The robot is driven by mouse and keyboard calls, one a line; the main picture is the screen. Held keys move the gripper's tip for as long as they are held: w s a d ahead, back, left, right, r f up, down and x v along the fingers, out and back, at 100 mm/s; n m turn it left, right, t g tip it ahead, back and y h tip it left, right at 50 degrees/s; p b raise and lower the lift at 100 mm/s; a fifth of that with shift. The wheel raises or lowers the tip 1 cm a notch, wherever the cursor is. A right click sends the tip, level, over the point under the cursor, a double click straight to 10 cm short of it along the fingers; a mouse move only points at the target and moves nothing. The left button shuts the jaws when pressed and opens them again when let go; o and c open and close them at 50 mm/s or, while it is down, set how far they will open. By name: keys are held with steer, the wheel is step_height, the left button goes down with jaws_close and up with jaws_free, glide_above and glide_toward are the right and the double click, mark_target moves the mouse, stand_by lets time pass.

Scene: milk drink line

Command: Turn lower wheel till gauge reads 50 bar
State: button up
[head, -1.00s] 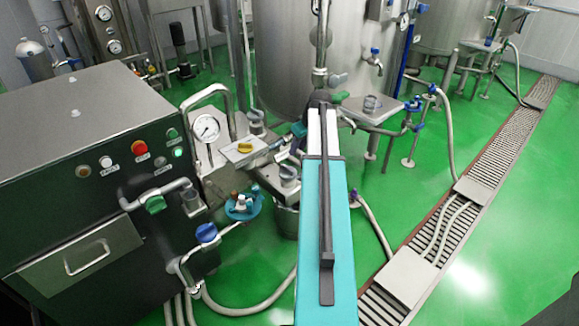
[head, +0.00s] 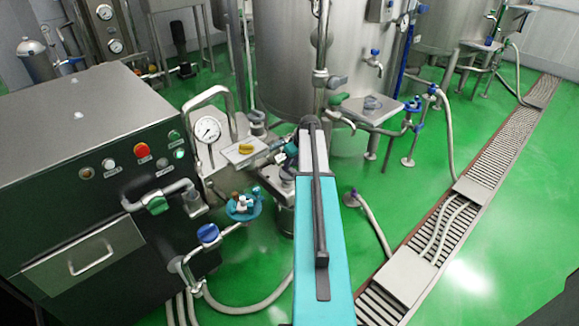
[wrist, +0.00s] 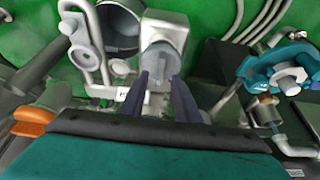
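A grey round wheel (wrist: 152,62) on a square metal block shows in the wrist view. My gripper (wrist: 161,80) is open, with its two dark fingers apart and their tips at the wheel's near side. I cannot tell whether they touch it. In the head view my own arm hides the gripper and covers much of the area around this wheel. The round white gauge (head: 207,129) stands on the machine left of my arm. Its dark needle is visible, but the scale is too small to read.
A dark machine cabinet (head: 90,150) with buttons fills the left. A steel tank (head: 285,70) stands behind.

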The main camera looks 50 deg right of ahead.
mark_target(288, 172)
steer(key=shift+x, duration=1.5)
steer(key=shift+s+a, duration=0.1)
jaws_close()
